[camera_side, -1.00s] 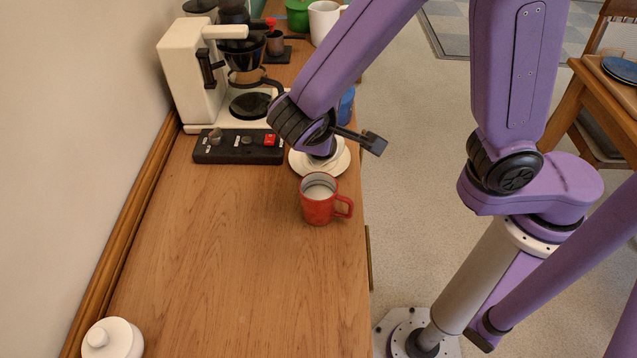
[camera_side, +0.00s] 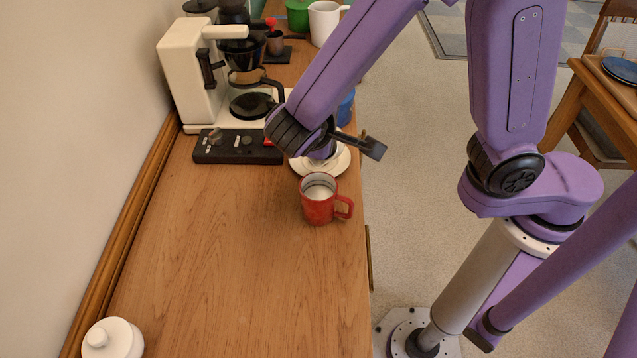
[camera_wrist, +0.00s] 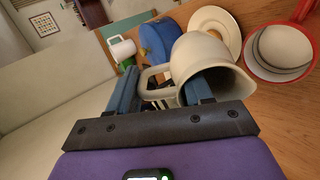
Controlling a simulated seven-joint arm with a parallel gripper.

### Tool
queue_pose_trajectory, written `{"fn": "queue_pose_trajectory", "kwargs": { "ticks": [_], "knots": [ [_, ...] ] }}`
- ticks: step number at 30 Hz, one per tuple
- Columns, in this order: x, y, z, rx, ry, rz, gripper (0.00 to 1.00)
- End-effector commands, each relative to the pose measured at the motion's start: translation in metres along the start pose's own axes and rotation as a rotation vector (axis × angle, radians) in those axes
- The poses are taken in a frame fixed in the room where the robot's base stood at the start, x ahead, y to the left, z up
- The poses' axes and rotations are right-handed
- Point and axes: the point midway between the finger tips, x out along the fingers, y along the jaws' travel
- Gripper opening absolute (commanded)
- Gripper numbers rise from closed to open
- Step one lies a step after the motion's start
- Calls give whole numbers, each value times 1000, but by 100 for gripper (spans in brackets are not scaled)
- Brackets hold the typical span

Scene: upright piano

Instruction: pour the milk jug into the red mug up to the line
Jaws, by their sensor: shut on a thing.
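The red mug (camera_side: 316,208) stands upright on the wooden counter in the side view, its handle to the right. Its pale inside also shows at the right edge of the wrist view (camera_wrist: 283,50), but I cannot make out the line or the milk level. My gripper (camera_wrist: 162,86) is shut on the cream milk jug (camera_wrist: 208,62), with its fingers at the handle. The jug's open mouth and spout face the right of the wrist view, apart from the mug. In the side view my wrist hides the fingers and most of the jug. No stream of milk shows.
A white saucer (camera_side: 340,164) lies just behind the mug. A blue container (camera_side: 346,106) stands beyond it. A black control box (camera_side: 215,151) and a coffee maker (camera_side: 185,75) are at the left. A white lidded pot (camera_side: 118,340) is at the front left.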

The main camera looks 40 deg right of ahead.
Motion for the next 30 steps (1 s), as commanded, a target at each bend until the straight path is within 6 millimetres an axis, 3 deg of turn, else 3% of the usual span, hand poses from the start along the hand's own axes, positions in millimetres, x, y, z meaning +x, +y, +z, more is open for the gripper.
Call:
{"fn": "queue_pose_trajectory", "kwargs": {
  "ticks": [30],
  "knots": [
    [-6, 1, -1, -2, 3, 62, 0]
  ]
}}
